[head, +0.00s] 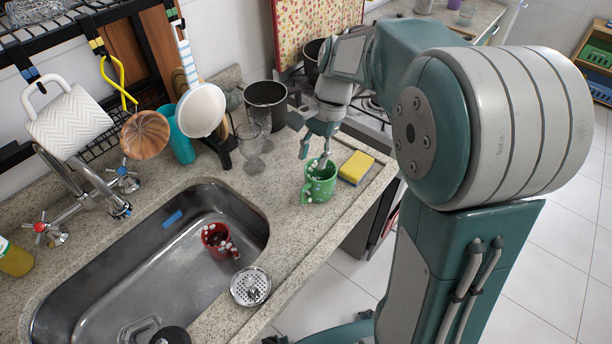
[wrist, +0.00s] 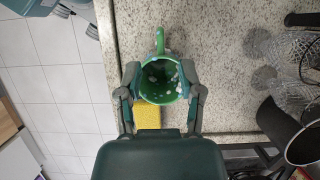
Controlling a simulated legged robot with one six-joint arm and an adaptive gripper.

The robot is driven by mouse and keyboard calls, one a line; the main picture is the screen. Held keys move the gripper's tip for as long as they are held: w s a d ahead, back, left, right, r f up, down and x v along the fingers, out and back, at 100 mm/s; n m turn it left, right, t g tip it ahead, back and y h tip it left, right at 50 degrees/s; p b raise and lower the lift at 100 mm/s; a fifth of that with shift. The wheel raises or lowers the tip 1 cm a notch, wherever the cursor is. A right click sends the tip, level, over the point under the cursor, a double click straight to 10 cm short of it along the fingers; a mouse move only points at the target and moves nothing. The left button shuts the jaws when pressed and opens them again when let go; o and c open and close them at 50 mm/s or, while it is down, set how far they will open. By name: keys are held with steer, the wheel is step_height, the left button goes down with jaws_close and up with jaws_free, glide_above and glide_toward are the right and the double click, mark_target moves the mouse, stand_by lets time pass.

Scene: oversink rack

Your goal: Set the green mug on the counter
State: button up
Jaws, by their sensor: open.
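The green mug (head: 318,187) with white spots stands upright on the granite counter (head: 285,215), right of the sink. In the wrist view the mug (wrist: 160,98) shows from above, its mouth open and its handle pointing to the top of the picture. My gripper (head: 316,160) is over the mug, pointing down. In the wrist view my gripper (wrist: 160,75) has one open finger on each side of the mug. I cannot tell whether either finger touches it.
A yellow sponge (head: 356,167) lies right of the mug, near the counter edge. A red mug (head: 214,238) is in the sink (head: 150,275). A strainer (head: 250,286) sits at the sink's rim. Clear glasses (head: 252,150) and a dark pot (head: 266,100) stand behind.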

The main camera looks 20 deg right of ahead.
steer(key=s+r+n+t+h, duration=0.2)
steer(key=s+r+n+t, duration=0.1)
steer(key=s, duration=0.5)
steer(key=s+d+r+n+t+h, duration=0.1)
steer(key=s+r+n+t, duration=0.2)
steer(key=s+n+t, duration=0.2)
steer(key=s+n, duration=0.2)
steer(key=s, duration=0.1)
steer(key=shift+s+d+h, duration=0.2)
steer(key=shift+s+h, duration=0.15)
steer(key=shift+h, duration=0.05)
